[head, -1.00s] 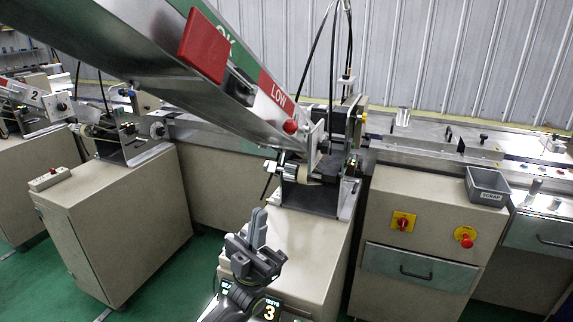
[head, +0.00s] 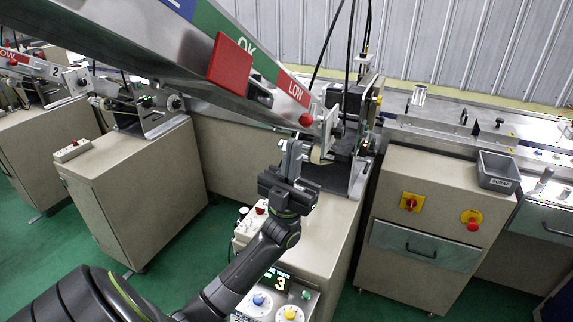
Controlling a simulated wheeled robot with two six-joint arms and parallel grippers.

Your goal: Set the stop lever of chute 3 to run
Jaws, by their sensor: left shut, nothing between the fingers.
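In the head view, a steep metal chute (head: 190,62) comes down from the upper left, with a red plate (head: 230,67) and green OK and red LOW bands on its side. A red round knob (head: 306,119) sits at its lower end; I cannot tell whether this is the stop lever or how the lever is set. My left gripper (head: 290,146) is shut and empty, fingers pointing up, just below the chute's lower end in the picture. It hides part of the machine behind. My right gripper is out of view.
Station 2's cabinet (head: 140,190) stands to the left, with its own chute. At right, a cabinet has a red switch on yellow (head: 411,202), a red button (head: 473,222) and a grey bin (head: 497,171) on top. Cables hang above the chute end.

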